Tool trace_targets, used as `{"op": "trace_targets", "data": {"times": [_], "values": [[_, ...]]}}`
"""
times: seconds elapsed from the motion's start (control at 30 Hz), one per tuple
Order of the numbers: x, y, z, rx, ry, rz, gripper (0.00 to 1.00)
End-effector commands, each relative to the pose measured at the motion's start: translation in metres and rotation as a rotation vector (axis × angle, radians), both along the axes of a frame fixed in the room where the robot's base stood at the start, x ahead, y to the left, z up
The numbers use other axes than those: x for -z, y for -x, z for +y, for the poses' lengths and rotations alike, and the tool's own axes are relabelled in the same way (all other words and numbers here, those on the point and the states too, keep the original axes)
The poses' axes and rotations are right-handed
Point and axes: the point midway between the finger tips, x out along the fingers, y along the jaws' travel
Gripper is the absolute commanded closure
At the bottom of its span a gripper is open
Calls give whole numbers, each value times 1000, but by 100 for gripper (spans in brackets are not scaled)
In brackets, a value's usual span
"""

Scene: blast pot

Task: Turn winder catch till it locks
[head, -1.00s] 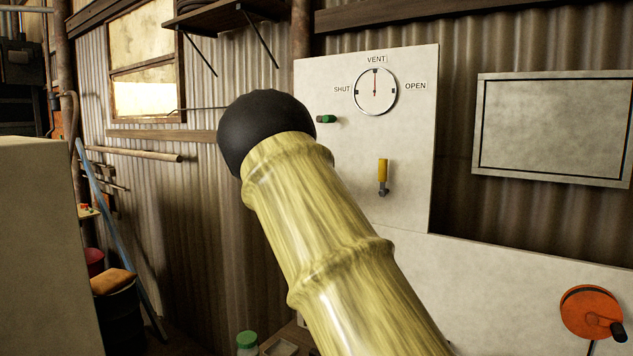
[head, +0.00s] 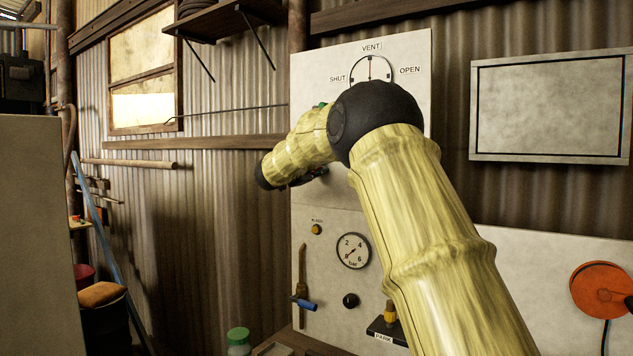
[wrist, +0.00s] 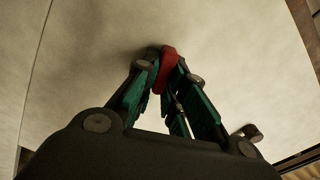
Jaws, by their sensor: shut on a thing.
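In the wrist view my gripper (wrist: 166,88) is shut on a small red piece (wrist: 169,62), held between its fingertips against a plain pale surface. I cannot tell for certain whether this red piece is the winder catch. An orange disc (head: 596,283) with a dark knob, like a winder, is at the right edge of the head view, apart from my arm. In the head view my forearm reaches left across the pale panel (head: 318,260), and my gripper's tips are mostly hidden there.
The panel holds a VENT dial (head: 371,68), partly covered by my arm, a bar gauge (head: 353,251), a black knob (head: 350,300) and a blue-handled valve (head: 304,303). A yellow handle (head: 390,314) stands by the PARK label. A grey framed board (head: 550,108) hangs at right.

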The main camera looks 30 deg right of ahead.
Motion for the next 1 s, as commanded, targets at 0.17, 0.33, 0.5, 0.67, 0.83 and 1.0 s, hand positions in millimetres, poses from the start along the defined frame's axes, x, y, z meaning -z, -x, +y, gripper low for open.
{"op": "trace_targets", "data": {"times": [0.17,0.33,0.5,0.67,0.83,1.0], "values": [[5,1,-2,0,-54,-138,100],[4,2,-2,0,-96,-241,100],[4,2,-2,-2,-124,-308,100],[3,2,-1,-2,-138,-345,100],[1,2,-1,-1,-144,-361,100],[1,2,-1,-3,-144,-362,100]]}}
